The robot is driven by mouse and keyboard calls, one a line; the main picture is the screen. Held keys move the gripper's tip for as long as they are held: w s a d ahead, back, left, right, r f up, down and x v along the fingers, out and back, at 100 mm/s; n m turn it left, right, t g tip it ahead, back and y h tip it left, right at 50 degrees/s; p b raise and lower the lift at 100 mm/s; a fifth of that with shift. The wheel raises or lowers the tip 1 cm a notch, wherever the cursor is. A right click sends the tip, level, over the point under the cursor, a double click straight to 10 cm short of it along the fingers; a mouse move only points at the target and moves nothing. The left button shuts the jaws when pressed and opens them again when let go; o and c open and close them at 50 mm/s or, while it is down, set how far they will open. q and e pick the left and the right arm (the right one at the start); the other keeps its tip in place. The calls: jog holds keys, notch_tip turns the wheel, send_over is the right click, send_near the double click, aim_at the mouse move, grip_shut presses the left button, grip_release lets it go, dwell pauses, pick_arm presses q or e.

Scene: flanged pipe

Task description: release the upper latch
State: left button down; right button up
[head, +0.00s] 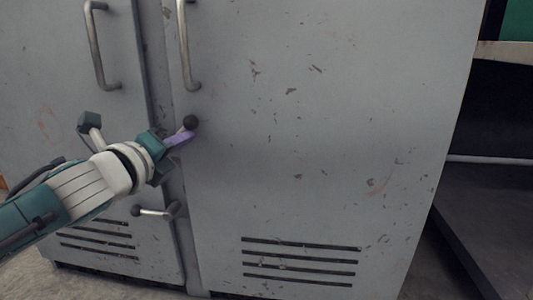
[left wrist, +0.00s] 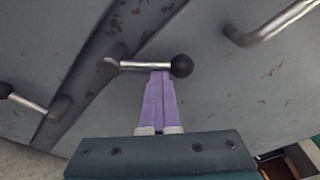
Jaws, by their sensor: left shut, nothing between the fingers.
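The upper latch has a black ball knob (head: 190,122), near the seam of the grey cabinet doors in the head view. In the left wrist view its metal lever (left wrist: 140,65) reaches right from a pivot to the black knob. My left gripper (head: 183,137) has purple fingers, shut and empty. In the left wrist view the fingertips (left wrist: 160,73) are at the lever's near edge, just left of the knob; whether they touch it I cannot tell. In the head view the gripper hides most of the lever. My right gripper is not in view.
A lower latch (head: 155,211) with a dark knob sits below on the seam. Bar handles stand out above on the left door (head: 98,50) and right door (head: 187,50). Dark shelving (head: 490,200) stands at the right. The right door (head: 310,150) is flat and clear.

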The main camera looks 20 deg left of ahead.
aim_at(176, 121)
pick_arm(q)
jog(key=shift+s+a+r+n+t+p, duration=0.2)
jog(key=shift+a+r+n+p, duration=0.25)
jog(key=shift+n, duration=0.85)
jog(key=shift+s+a+r+n+t+p, duration=0.1)
jog(key=shift+a+r+n+t, duration=0.2)
jog(key=shift+a+n, duration=0.7)
jog(key=shift+s+a+r+n+t+p, duration=0.1)
jog(key=shift+a+r+n+p, duration=0.3)
jog(key=shift+n, duration=1.2)
jog(key=shift+d, duration=0.1)
